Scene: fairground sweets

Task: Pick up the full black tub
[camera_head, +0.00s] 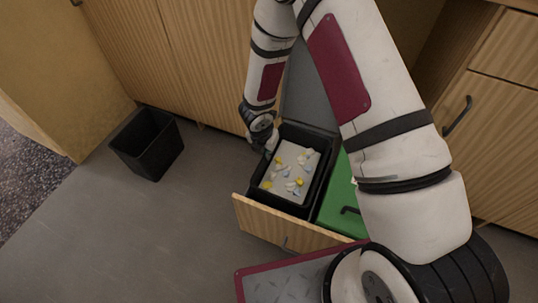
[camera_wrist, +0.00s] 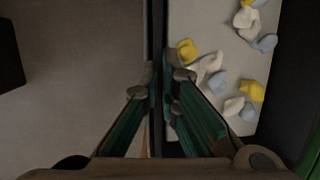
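The full black tub (camera_head: 285,206) sits in an open wooden drawer (camera_head: 296,235) in the head view. Crumpled yellow, white and pale blue scraps (camera_head: 290,178) lie on its light inside. My gripper (camera_head: 264,146) is at the tub's left rim. In the wrist view my gripper (camera_wrist: 159,76) has one finger on each side of the tub's dark wall (camera_wrist: 156,25), with the tips close against it. The scraps show on the right there. The tub looks upright; I cannot tell whether it is lifted.
A green container (camera_head: 338,193) with a dark handle stands close to the right of the tub in the drawer. An empty black bin (camera_head: 147,145) stands on the floor at left. Wooden cabinets (camera_head: 200,60) line the back. Grey floor (camera_head: 150,230) is clear at front left.

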